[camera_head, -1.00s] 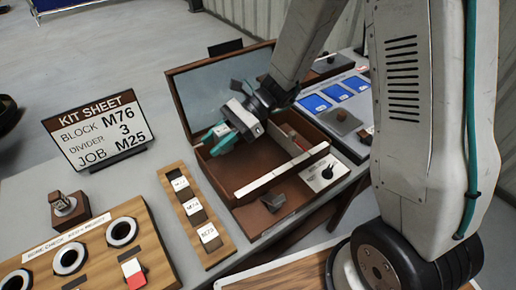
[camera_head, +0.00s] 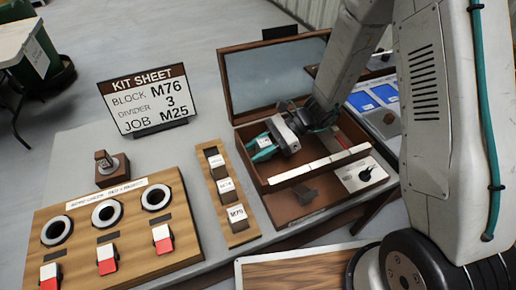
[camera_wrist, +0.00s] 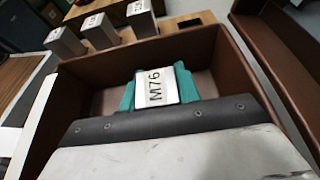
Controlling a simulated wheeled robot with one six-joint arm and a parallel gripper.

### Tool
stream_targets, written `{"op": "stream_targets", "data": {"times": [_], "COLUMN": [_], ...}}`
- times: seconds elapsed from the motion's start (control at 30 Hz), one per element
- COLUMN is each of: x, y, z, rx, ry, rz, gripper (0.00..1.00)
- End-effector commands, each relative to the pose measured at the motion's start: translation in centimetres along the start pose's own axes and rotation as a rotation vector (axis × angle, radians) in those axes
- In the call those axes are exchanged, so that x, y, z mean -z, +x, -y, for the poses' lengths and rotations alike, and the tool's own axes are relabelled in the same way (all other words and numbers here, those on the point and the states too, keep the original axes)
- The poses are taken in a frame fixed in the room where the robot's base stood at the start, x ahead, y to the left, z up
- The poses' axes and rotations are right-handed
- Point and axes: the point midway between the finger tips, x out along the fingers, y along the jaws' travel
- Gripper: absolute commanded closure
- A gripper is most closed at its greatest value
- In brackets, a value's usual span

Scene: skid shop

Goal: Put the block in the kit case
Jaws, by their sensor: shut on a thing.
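The kit case (camera_head: 283,192) is a brown wooden box with its lid (camera_head: 275,78) open at the back. My gripper (camera_head: 265,144) is down in the left part of its main compartment. Its teal fingers are shut on a block (camera_wrist: 155,87) with a white M76 label, shown in the wrist view. The block is inside the case walls (camera_wrist: 235,55); whether it touches the floor is hidden. A pale divider strip (camera_head: 305,170) runs along the front of that compartment. The kit sheet (camera_head: 143,100) reads block M76, divider 3, job M25.
A wooden rack (camera_head: 240,222) with several labelled blocks stands left of the case. A small panel with a black knob (camera_head: 366,174) sits at the case's front right.

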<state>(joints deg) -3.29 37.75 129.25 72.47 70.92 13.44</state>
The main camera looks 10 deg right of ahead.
Motion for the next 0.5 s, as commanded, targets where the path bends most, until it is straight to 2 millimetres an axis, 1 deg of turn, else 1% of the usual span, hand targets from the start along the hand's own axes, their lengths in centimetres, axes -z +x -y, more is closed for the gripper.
{"op": "stream_targets", "data": {"times": [0.17, 0.2, 0.27, 0.3, 0.5], "x": [0.17, 0.24, 0.21, 0.20, 0.20], "y": [0.07, 0.10, 0.08, 0.08, 0.08], "z": [0.00, 0.00, 0.01, 0.01, 0.00], "rx": [0.000, 0.000, 0.000, 0.000, 0.000], "ry": [0.001, 0.001, 0.000, 0.000, 0.000], "rz": [0.000, 0.000, 0.000, 0.000, 0.000], "gripper": [0.97, 0.65, 0.48, 0.46, 0.46]}}
